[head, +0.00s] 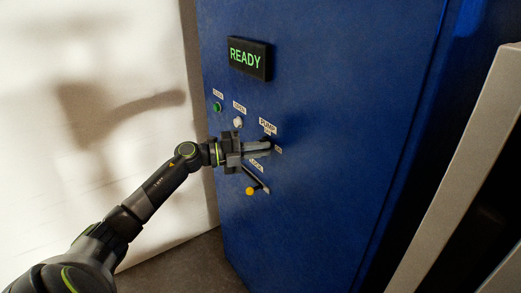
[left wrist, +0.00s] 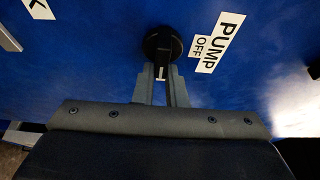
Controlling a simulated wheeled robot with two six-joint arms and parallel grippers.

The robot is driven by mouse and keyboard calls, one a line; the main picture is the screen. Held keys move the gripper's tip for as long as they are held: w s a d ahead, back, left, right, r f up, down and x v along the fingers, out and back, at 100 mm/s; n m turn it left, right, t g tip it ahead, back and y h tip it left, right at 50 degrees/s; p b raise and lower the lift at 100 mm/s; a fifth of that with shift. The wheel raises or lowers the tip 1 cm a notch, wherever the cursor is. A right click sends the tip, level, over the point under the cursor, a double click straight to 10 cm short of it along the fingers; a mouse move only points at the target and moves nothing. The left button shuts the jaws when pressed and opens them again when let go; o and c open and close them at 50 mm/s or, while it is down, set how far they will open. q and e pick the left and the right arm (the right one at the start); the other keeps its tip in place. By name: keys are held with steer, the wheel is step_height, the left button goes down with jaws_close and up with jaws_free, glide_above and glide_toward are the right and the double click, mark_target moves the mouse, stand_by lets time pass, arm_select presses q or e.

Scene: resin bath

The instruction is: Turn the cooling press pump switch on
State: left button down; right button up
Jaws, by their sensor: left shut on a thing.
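The pump switch is a round black knob (left wrist: 163,44) on the blue press panel, seen in the left wrist view beside the PUMP label (left wrist: 222,40) and its OFF label (left wrist: 202,52). A short white mark shows on the knob between my fingers. My left gripper (left wrist: 161,88) is shut on the knob's grip. In the head view my left gripper (head: 268,147) reaches the panel just below the PUMP label and hides most of the knob. My right gripper is out of view.
The blue press cabinet (head: 330,120) carries a READY display (head: 249,58), a green button (head: 217,107) and a white button (head: 238,122). A pale wall is at left.

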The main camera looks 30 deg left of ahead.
arm_select(q)
steer(key=shift+w+a+r, duration=0.2)
steer(key=shift+a, duration=0.05)
steer(key=c, duration=1.5)
jaws_free()
steer(key=shift+s, duration=0.1)
steer(key=shift+w+a+f, duration=0.25)
steer(key=shift+f, duration=0.05)
steer(key=shift+s+d+r, duration=0.1)
steer(key=shift+d, duration=0.05)
steer(key=shift+s, duration=0.1)
steer(key=b+v, duration=0.3)
steer(key=v, duration=1.4)
steer(key=shift+s+r, duration=0.15)
